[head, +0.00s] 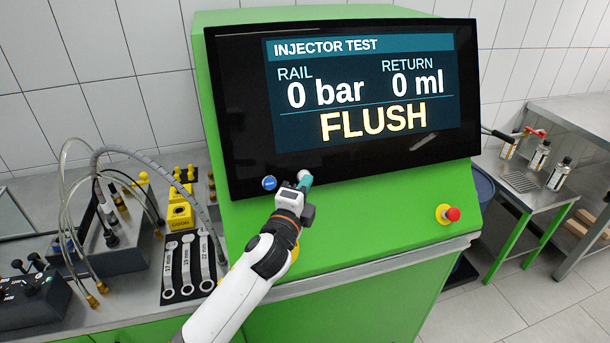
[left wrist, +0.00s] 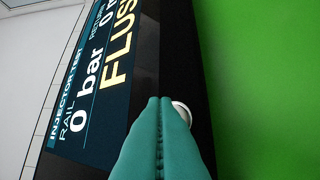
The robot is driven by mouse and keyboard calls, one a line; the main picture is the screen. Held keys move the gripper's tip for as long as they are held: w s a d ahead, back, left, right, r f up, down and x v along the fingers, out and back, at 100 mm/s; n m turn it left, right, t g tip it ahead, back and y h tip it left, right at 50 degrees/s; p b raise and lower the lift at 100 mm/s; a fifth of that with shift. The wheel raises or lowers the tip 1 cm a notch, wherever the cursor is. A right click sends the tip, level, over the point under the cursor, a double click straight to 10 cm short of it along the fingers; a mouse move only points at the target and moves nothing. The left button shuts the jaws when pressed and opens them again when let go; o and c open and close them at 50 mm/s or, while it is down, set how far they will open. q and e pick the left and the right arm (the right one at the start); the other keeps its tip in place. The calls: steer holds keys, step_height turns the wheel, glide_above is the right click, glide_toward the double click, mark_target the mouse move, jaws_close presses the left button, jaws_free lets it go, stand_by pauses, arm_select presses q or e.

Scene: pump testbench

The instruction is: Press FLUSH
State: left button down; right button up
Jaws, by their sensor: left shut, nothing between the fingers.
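The test bench screen (head: 362,90) reads INJECTOR TEST, RAIL 0 bar, RETURN 0 ml, with FLUSH in large yellow letters. A blue button (head: 269,183) and a whitish round button (head: 304,176) sit on the black panel below the screen. My left gripper (head: 306,182) is shut and empty, its teal fingertips at the whitish button and partly covering it. In the left wrist view the shut fingertips (left wrist: 160,100) overlap the white button (left wrist: 183,112), whose right edge shows. I cannot tell whether they touch it. No lettering on the buttons is readable. My right gripper is not in view.
A red emergency knob (head: 452,214) on a yellow base sits on the green housing (head: 380,230). Wrenches (head: 187,265), hoses and yellow fittings lie on the left bench. Bottles (head: 540,155) stand on a side table at right.

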arm_select(q)
steer(key=shift+s+d+r, duration=0.1)
steer(key=shift+s+r, duration=0.05)
steer(key=shift+s, duration=0.15)
steer(key=s+p, duration=0.1)
steer(key=s+d+r+p, duration=0.1)
steer(key=s, duration=0.1)
steer(key=s+r+p, duration=0.1)
steer(key=shift+s+d+r, duration=0.1)
steer(key=shift+s+d, duration=0.05)
steer(key=shift+d, duration=0.05)
stand_by(0.8)
